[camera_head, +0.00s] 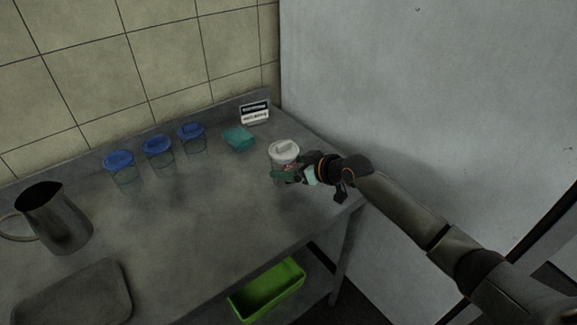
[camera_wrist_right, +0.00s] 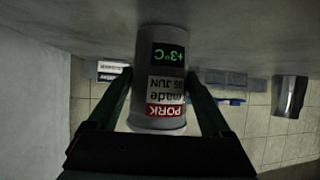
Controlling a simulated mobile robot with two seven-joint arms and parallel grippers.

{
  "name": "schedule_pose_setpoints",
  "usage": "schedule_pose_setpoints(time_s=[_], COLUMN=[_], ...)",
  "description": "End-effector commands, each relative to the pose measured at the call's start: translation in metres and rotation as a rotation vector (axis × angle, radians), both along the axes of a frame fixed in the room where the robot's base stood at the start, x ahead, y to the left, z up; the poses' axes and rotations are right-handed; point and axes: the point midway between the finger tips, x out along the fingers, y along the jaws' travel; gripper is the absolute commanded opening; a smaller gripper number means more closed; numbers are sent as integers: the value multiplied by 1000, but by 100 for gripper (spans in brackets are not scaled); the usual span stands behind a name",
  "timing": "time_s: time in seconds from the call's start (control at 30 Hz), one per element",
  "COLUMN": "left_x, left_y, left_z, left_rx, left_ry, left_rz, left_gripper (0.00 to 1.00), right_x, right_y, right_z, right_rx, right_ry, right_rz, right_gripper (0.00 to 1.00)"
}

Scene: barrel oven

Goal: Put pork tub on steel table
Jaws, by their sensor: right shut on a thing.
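The pork tub (camera_head: 284,151) is a pale cylinder with a whitish lid, at the right end of the steel table (camera_head: 205,215). In the right wrist view, which is upside down, the tub (camera_wrist_right: 165,60) shows a red PORK label and a green +3°C display. My right gripper (camera_head: 287,175) is shut on the tub's sides, with one finger on each side in the right wrist view (camera_wrist_right: 158,75). The tub looks upright, with its base at or just above the tabletop; I cannot tell if it touches. My left gripper is not in view.
Several blue-lidded clear tubs (camera_head: 159,151) line the back of the table. A metal jug (camera_head: 60,222) and grey tray (camera_head: 75,297) are left. A green bin (camera_head: 268,290) is below. The table's middle is clear.

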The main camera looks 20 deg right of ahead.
Motion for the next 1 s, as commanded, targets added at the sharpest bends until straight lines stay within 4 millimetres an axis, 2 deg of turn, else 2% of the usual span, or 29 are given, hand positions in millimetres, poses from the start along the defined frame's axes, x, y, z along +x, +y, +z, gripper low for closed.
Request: schedule_pose_setpoints(time_s=[0.27, 0.3, 0.4, 0.73, 0.87, 1.0], left_x=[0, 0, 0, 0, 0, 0], left_y=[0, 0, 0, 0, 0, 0], left_z=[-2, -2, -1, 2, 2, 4], left_rx=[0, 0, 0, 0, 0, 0], left_ry=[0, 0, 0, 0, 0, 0], left_rz=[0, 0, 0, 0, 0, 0], left_gripper=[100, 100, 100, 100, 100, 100], right_x=[1, 0, 0, 0, -9, -25], right_y=[0, 0, 0, 0, -6, -15], right_z=[0, -2, -2, 2, 5, 16], right_rx=[3, 0, 0, 0, -2, -3], right_ry=[-5, 1, 1, 1, 2, 0], right_rz=[0, 1, 1, 1, 0, 1], right_gripper=[0, 87, 98, 100, 100, 100])
